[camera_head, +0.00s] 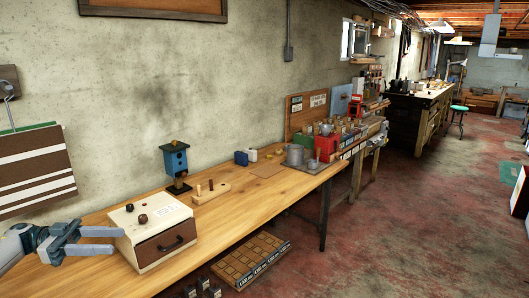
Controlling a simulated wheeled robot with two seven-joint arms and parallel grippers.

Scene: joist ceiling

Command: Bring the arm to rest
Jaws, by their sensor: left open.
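My left gripper (98,240) reaches in from the lower left, above the near end of the wooden workbench (240,200). Its two fingers are spread apart with nothing between them. The fingertips are close to the left side of a cream box with a brown drawer front (153,230); I cannot tell whether they touch it. My right gripper is not in view.
A blue birdhouse (176,163) and a small wooden block with pegs (211,192) stand behind the box. Grey cans (295,155) and a red container (326,147) stand farther along. A crate (251,260) lies below the bench. Red floor (400,230) is open at right.

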